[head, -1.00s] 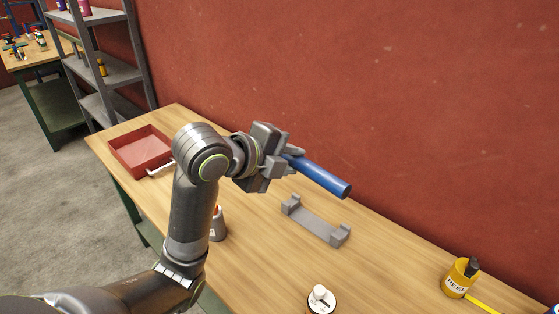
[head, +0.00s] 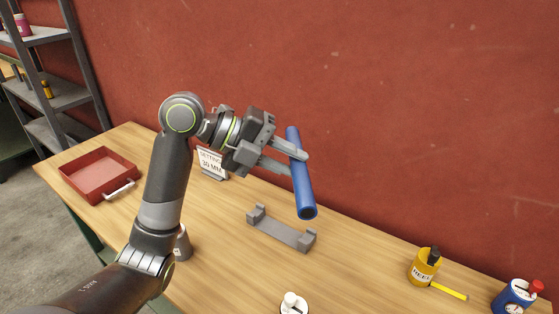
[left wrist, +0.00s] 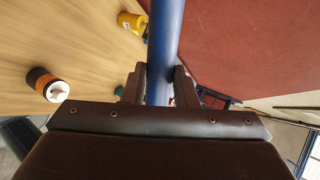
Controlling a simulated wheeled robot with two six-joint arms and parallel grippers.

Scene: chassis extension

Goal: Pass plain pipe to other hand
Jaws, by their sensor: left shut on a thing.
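The plain blue pipe (head: 303,185) is held in the air above the bench, tilted, with its open lower end toward me. My left gripper (head: 298,158) is shut on the pipe near its middle. In the left wrist view the pipe (left wrist: 165,45) runs up between the two fingers of my left gripper (left wrist: 160,85). My right gripper is in neither view.
A grey two-ended cradle (head: 281,230) stands empty on the wooden bench (head: 350,270) below the pipe. A red tray (head: 98,176) and a sign (head: 212,163) are at left. A yellow reel (head: 424,266), a blue can (head: 514,297) and a white-topped item (head: 293,304) stand nearer the front and right.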

